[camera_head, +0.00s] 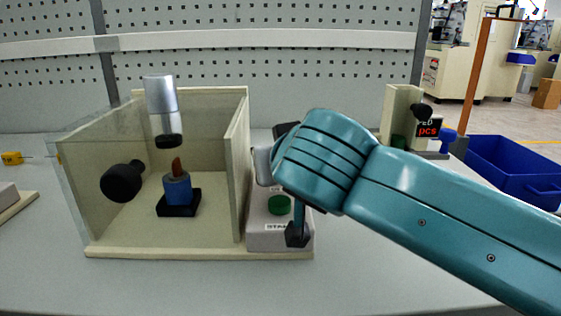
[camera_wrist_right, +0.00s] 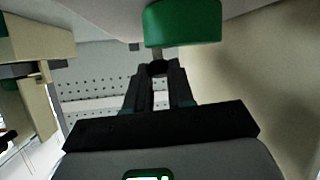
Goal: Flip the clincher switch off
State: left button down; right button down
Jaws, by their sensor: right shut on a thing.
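The clincher (camera_head: 241,170) is a cream housing with a clear front, left of centre in the head view. On its right side is a grey control box (camera_head: 265,240) with a round green button (camera_head: 279,205), which also shows at the top of the wrist view (camera_wrist_right: 182,22). My right gripper (camera_head: 297,235) is low at the control box, beside the button. In the wrist view its black fingers (camera_wrist_right: 158,68) are shut on a small grey stem, seemingly the clincher switch (camera_wrist_right: 157,53), just below the button. My arm hides part of the box. My left gripper is out of view.
Inside the housing, a blue holder (camera_head: 177,190) stands under a metal cylinder (camera_head: 160,95), with a black knob (camera_head: 123,182) beside it. A blue bin (camera_head: 510,165) and a cream fixture (camera_head: 400,110) are at the right. The table front is clear.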

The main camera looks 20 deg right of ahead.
jog(key=c, duration=1)
grip_release()
jog(key=p+v, duration=0.3)
jog(key=v, duration=1.3)
jog(key=shift+s+a, duration=0.1)
jog(key=shift+s, duration=0.1)
